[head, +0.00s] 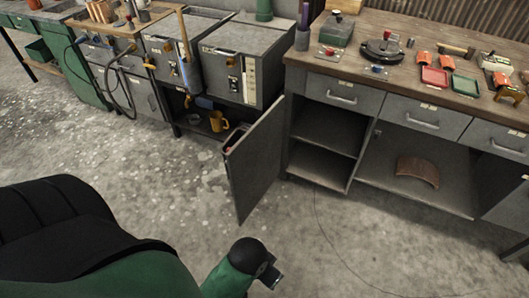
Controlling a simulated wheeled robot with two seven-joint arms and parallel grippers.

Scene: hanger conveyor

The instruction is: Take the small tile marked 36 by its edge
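I cannot make out a small tile marked 36 in the head view; any markings are too small to read. A dark part (271,277) at the end of my green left arm shows low in the middle, over bare floor and well away from the bench. I cannot tell whether it is open or shut. My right gripper is not in view.
The wooden workbench (385,79) holds a red tray (434,76), a green tray (466,85) and a round black device (382,49). A grey cabinet door (256,160) stands open into the floor space. A brown curved piece (417,171) lies on the lower shelf. The floor in front is clear.

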